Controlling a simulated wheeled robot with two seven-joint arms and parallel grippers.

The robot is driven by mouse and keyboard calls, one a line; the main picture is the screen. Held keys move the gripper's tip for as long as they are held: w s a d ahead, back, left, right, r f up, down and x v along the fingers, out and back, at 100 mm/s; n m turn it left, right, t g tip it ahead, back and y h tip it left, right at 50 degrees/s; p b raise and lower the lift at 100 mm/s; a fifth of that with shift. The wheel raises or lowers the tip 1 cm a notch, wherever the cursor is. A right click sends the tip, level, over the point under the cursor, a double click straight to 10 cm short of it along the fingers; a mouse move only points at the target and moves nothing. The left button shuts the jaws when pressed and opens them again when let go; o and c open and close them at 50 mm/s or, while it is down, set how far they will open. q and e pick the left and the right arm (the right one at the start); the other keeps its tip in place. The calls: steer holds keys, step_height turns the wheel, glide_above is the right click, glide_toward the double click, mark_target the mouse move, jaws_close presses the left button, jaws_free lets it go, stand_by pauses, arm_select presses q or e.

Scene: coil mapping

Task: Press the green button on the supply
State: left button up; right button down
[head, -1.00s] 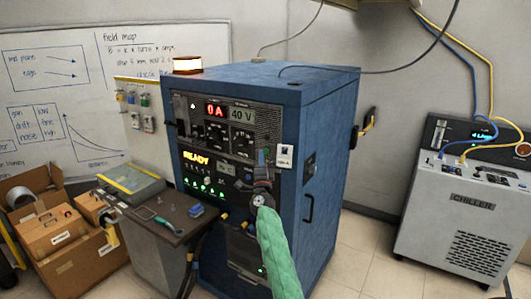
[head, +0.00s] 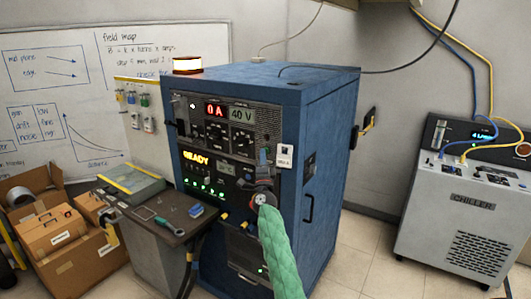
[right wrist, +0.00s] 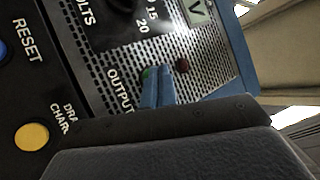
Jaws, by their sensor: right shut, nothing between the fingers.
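The supply (head: 246,103) is in the blue cabinet, with displays reading 0 A and 40 V. My right gripper (head: 264,172) is in front of the cabinet's right edge, below the supply's displays. In the right wrist view its blue fingers (right wrist: 157,86) are shut and empty, over the supply's panel beside the OUTPUT label. The green button (right wrist: 148,73) shows partly behind the fingertips; I cannot tell whether they touch it. A dark red round part (right wrist: 182,65) lies just right of it. My left gripper is not in view.
In the right wrist view a yellow button (right wrist: 32,137) and a blue RESET button are at the left. A white tag (head: 285,155) hangs by the cabinet's right edge. A cart (head: 150,225) with tools stands left, a chiller (head: 470,200) right.

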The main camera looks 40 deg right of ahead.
steer(key=shift+d, duration=0.1)
steer(key=shift+w+d, duration=0.1)
arm_select(q)
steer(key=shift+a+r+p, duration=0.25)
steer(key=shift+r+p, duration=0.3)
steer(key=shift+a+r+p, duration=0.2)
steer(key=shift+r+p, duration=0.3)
steer(key=shift+p, duration=0.05)
arm_select(e)
steer(key=s+a, duration=0.2)
steer(key=a, duration=0.4)
steer(key=shift+s, duration=0.3)
stand_by(0.3)
stand_by(0.7)
